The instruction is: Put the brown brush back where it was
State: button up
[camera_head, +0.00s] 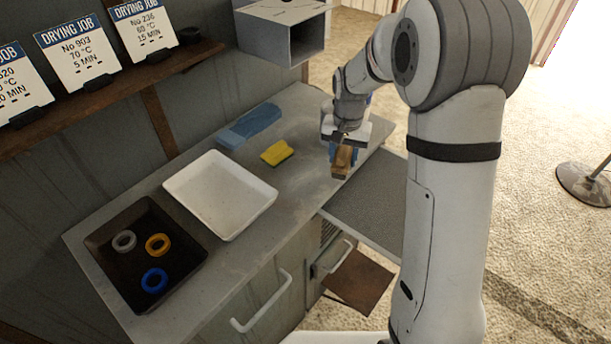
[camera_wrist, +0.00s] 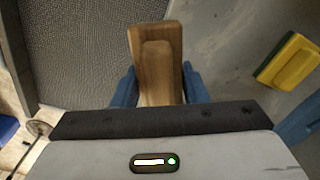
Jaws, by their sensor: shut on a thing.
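The brown brush (camera_head: 342,160) is a wooden block with a raised handle strip. It is held at the right end of the grey counter (camera_head: 215,265). In the wrist view the brush (camera_wrist: 156,50) sits between the two blue fingers of my gripper (camera_wrist: 155,88). My gripper (camera_head: 341,152) is shut on it. The underside of the brush is hidden, and I cannot tell whether it touches the counter.
A white tray (camera_head: 220,195) and a black tray (camera_head: 120,240) with coloured rings stand further left. A lower grey mesh surface (camera_head: 375,205) lies in front of the counter's right end.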

aim_at(304, 177)
jog(key=a+r+m, duration=0.4)
jog(key=a+r, duration=0.1)
jog(key=a, duration=0.5)
jog(key=shift+m, duration=0.3)
notch_tip(304, 177, down, 10)
jog(key=shift+w+r+p, duration=0.15)
jog(key=shift+r+p, duration=0.1)
jog(key=shift+p, duration=0.6)
jog(key=shift+f, duration=0.2)
jog(key=o, duration=1)
